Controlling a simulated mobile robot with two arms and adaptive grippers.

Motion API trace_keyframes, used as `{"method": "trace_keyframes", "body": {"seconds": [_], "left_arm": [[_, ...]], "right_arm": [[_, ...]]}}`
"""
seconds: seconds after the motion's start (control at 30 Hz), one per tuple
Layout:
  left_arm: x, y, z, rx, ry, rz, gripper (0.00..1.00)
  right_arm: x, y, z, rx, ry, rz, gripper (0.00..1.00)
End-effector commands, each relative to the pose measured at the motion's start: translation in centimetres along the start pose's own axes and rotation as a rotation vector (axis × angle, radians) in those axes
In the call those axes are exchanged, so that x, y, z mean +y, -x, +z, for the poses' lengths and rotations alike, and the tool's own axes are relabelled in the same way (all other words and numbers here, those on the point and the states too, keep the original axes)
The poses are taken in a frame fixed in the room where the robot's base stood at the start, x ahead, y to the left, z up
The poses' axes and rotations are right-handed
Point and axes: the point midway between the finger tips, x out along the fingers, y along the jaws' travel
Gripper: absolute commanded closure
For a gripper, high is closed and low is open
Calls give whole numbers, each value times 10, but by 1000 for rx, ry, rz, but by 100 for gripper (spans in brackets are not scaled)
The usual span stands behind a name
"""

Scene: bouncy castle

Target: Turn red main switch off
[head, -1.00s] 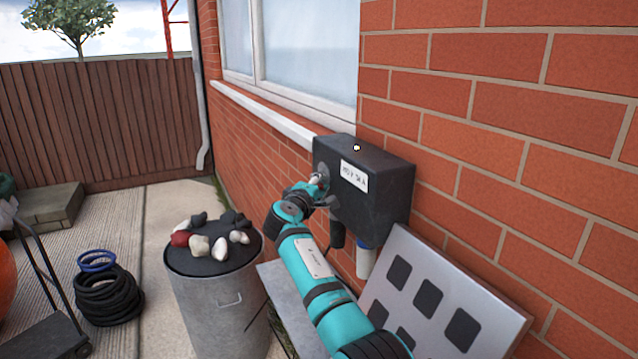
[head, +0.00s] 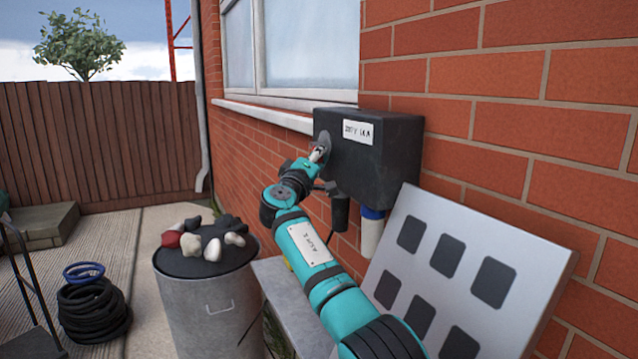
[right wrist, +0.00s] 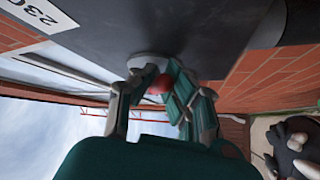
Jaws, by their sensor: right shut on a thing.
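The dark switch box (head: 388,160) with a white label is fixed to the brick wall. My right gripper (head: 319,152) is at the left face of this box. In the right wrist view its fingers (right wrist: 152,82) are closed around the red switch (right wrist: 159,85), which sits on a pale round base (right wrist: 148,60) on the dark box face. Only a small part of the red shows between the fingers, so the switch position cannot be read. My left gripper is not in view.
A grey panel with dark squares (head: 452,235) leans on the wall below the box. A metal bin (head: 210,310) with stones on its lid stands left of my arm. Coiled black hose (head: 92,310) lies farther left. Open paving (head: 140,240) lies between bin and fence.

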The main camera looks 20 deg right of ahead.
Motion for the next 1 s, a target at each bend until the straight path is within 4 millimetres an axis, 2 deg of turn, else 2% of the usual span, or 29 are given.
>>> {"method": "trace_keyframes", "body": {"seconds": [0.03, 0.2, 0.5, 0.97, 1.0], "left_arm": [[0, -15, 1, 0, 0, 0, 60], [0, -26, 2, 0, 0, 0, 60], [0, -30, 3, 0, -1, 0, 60], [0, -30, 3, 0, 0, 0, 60], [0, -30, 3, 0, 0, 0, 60]], "right_arm": [[1, 1, 0, 9, -20, 30, 100], [2, 0, -3, 20, -73, 81, 100], [2, -1, -4, 32, -137, 139, 100], [3, -1, -3, 33, -147, 149, 100], [3, -1, -3, 33, -147, 149, 87]]}}
